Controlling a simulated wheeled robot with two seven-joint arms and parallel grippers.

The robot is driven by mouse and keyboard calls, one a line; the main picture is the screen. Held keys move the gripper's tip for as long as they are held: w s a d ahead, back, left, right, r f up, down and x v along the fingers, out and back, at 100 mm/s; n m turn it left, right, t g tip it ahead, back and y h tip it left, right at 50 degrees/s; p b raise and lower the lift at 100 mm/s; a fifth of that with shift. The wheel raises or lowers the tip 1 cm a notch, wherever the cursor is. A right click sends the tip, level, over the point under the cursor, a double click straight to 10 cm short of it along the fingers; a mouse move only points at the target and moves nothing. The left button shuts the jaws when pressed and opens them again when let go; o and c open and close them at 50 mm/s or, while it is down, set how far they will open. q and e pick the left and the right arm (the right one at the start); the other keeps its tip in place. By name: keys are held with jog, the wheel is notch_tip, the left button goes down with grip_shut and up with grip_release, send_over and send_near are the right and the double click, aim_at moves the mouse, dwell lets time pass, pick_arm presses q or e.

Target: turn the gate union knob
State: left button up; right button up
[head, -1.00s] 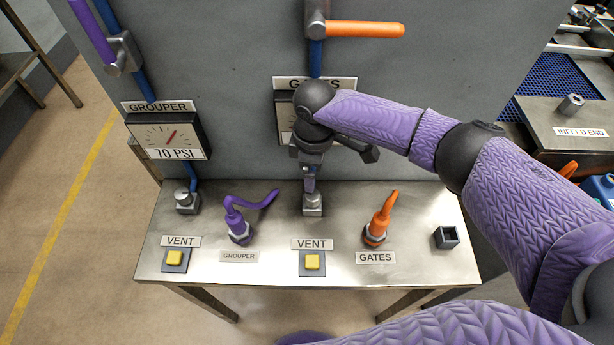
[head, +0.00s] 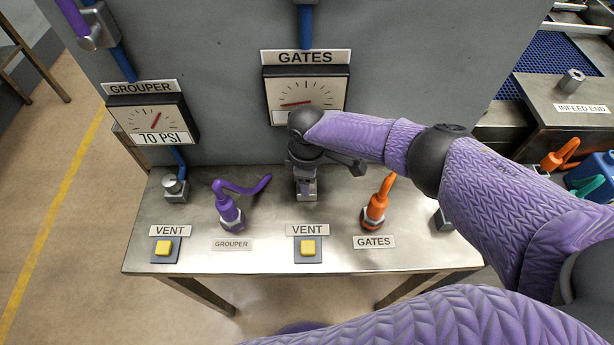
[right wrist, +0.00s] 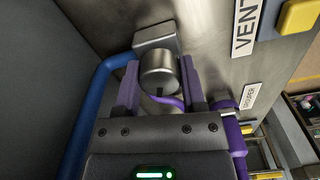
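The gates union knob is a grey metal cylinder (right wrist: 158,72) on a square fitting with a blue pipe, on the metal bench. In the head view my right gripper (head: 304,182) is pointing down over this fitting (head: 306,194) and hides most of the knob. In the right wrist view its two purple fingers (right wrist: 160,82) stand on either side of the knob, with a narrow gap at the left finger; the right finger looks very close, contact unclear. The gates gauge (head: 300,95) has its needle pointing left; its readout is mostly hidden. My left gripper is not in view.
Yellow vent buttons (head: 307,247) (head: 163,248) sit along the bench front. The grouper gauge (head: 152,120) reads 70 PSI.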

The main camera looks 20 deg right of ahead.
grip_shut()
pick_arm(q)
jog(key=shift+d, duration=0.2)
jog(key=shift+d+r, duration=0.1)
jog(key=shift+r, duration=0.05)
